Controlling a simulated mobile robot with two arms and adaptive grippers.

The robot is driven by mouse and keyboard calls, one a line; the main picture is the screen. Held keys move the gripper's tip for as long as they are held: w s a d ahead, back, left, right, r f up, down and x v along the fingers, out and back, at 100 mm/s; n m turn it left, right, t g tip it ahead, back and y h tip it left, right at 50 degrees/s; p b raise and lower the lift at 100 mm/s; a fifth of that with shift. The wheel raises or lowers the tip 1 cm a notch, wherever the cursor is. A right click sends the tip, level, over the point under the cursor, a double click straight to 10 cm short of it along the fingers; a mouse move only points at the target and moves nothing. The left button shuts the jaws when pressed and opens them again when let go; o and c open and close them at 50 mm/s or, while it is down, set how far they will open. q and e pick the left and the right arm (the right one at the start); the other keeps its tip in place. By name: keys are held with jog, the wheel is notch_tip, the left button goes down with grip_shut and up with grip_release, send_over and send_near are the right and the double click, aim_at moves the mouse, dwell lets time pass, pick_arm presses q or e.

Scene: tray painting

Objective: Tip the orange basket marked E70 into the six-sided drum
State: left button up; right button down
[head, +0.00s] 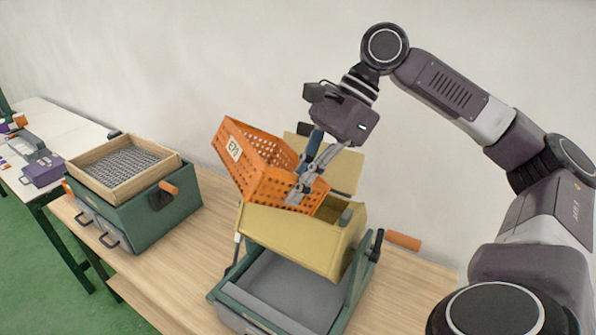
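The orange basket (246,172) is perforated and has a white label on its side, which seems to read E70. It is tilted over the yellow six-sided drum (290,237), its right end low at the drum's top and its left end raised. My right gripper (302,192) comes from above and is shut on the basket's right end wall. The drum's lid panel (342,172) stands open behind the basket. The basket's inside and the drum's opening are mostly hidden. My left gripper is out of view.
The drum sits in a green frame with a grey tray (290,290) below and an orange-handled crank (403,241) at right. A green sifter unit (150,220) with a wooden-framed mesh (122,165) stands left. Clear wooden table (190,270) lies between them.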

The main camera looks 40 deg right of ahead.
jog(key=shift+a+r+g+h+p, duration=0.2)
jog(key=shift+h+p, duration=0.55)
jog(key=shift+p, duration=1)
jog(key=shift+a+r+g+h+p, duration=0.15)
jog(key=shift+h+p, duration=0.6)
jog(key=shift+p, duration=1)
jog(key=shift+d+f+h, duration=0.15)
jog(key=shift+f+h, duration=0.05)
jog(key=shift+h, duration=0.2)
jog(key=shift+f+h, duration=0.15)
jog(key=shift+h, duration=0.25)
jog(key=shift+w+f+g+h, duration=0.2)
jog(key=shift+g+h, duration=0.15)
jog(key=shift+h, duration=0.45)
jog(key=shift+s+d+h, duration=0.1)
jog(key=shift+d+h, duration=0.05)
jog(key=shift+h, duration=0.15)
jog(key=shift+s, duration=0.15)
